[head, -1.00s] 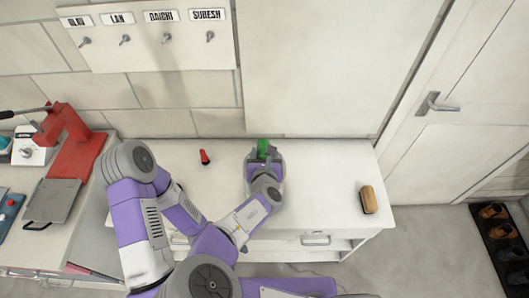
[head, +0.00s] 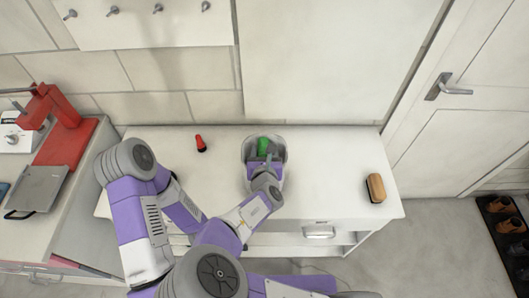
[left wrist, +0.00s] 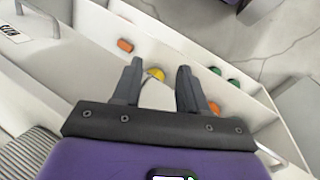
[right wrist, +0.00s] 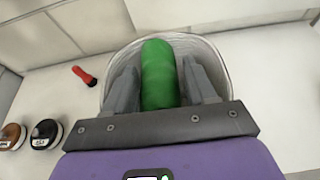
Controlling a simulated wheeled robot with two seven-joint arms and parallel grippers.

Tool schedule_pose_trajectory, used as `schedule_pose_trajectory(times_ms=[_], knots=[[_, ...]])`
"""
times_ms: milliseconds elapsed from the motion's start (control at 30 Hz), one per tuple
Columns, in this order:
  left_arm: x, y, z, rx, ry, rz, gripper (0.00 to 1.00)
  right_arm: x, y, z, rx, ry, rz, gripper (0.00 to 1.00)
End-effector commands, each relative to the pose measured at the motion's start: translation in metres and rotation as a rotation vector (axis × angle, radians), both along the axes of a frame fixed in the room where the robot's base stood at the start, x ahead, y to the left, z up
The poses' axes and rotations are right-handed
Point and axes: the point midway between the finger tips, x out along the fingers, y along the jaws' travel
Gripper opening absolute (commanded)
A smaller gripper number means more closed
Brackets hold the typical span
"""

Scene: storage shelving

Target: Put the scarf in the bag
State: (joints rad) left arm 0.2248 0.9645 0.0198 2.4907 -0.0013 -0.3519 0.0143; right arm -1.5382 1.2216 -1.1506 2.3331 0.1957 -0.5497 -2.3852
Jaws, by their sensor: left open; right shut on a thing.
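The green rolled scarf (head: 264,144) is in my right gripper (head: 265,157), which is shut on it. In the right wrist view the scarf (right wrist: 158,75) stands between the two fingers of the gripper (right wrist: 163,75). The pale grey bag (head: 281,148) is open-topped on the white cabinet top, and its rim (right wrist: 217,58) shows around the scarf and fingertips. The scarf appears within the bag's mouth; how deep I cannot tell. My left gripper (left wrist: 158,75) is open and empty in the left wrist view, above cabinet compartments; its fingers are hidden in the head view.
A red and black object (head: 201,143) lies left of the bag. A wooden brush (head: 375,188) lies at the right of the cabinet top (head: 325,165). Brown and black round tins (right wrist: 45,133) show in the right wrist view. A red press (head: 55,115) stands at far left.

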Motion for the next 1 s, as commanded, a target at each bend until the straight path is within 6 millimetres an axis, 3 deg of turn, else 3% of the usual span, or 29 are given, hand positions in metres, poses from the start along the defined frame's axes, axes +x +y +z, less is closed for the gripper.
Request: schedule_pose_trajectory(times_ms=[167,200,367,1000], knots=[[0.0000,0.0000,0.0005,0.000,0.000,0.000,0.43,0.0000,0.0001,0.0006,0.000,0.000,0.000,0.26],[0.0000,0.0000,0.0005,0.000,0.000,0.000,0.43,0.0000,0.0001,0.0004,0.000,0.000,0.000,0.60],[0.0001,0.0000,0.0004,0.000,0.000,0.000,0.43,0.0000,0.0001,0.0004,0.000,0.000,0.000,0.85],[0.0001,0.0000,0.0023,0.000,0.000,0.000,0.43,0.0000,0.0001,0.0023,-0.001,0.000,0.000,0.85]])
